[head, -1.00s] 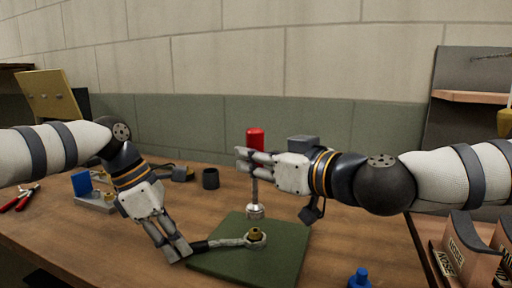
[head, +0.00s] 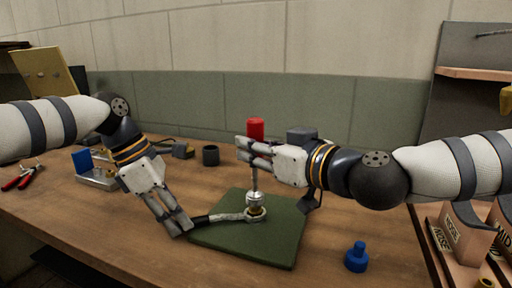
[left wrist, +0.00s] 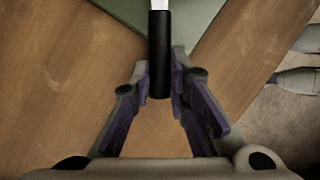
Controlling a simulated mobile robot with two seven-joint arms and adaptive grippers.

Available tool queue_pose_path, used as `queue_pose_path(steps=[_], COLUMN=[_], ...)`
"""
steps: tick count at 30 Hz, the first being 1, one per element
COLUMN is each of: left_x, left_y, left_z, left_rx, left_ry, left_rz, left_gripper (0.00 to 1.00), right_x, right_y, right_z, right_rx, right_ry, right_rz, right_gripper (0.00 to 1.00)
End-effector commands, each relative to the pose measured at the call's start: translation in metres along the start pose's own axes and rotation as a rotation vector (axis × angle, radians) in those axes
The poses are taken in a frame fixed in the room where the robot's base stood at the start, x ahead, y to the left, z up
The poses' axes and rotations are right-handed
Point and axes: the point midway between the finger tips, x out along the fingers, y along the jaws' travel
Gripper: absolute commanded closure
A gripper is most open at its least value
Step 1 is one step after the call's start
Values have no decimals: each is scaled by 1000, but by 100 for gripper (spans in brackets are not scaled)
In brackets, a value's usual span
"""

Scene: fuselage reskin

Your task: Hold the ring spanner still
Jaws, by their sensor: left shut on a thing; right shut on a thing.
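The ring spanner (head: 228,217) has a black handle and a pale metal shaft. It lies low over the green mat (head: 270,247), its ring around a brass fitting. My left gripper (head: 182,226) is shut on the handle's end; in the left wrist view the black handle (left wrist: 159,60) sits between the fingertips. My right gripper (head: 246,150) is shut on a tool with a red handle (head: 255,129). The tool stands upright, its silver socket end (head: 255,199) directly over the fitting and seemingly touching it. The socket and ring hide most of the fitting.
A blue knobbed part (head: 357,257) stands right of the mat. A dark cup (head: 211,155) and a grey tray with a blue block (head: 83,160) are further back. Red-handled pliers (head: 20,178) lie at far left. Labelled holders (head: 462,240) stand at right. The front left wood is clear.

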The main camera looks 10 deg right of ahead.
Motion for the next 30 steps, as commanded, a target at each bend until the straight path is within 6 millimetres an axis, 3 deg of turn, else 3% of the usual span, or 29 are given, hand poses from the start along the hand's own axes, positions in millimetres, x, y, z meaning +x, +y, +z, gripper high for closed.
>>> queue_pose_path(steps=[14, 30], left_x=[0, 0], left_y=[0, 0], left_z=[0, 0], left_rx=[0, 0], left_ry=[0, 0], left_rz=[1, 1], left_gripper=[100, 100], right_x=[0, 2], right_y=[0, 0], right_z=[0, 14], right_rx=[1, 1], right_ry=[0, -2], right_rz=[11, 10], right_gripper=[100, 100])
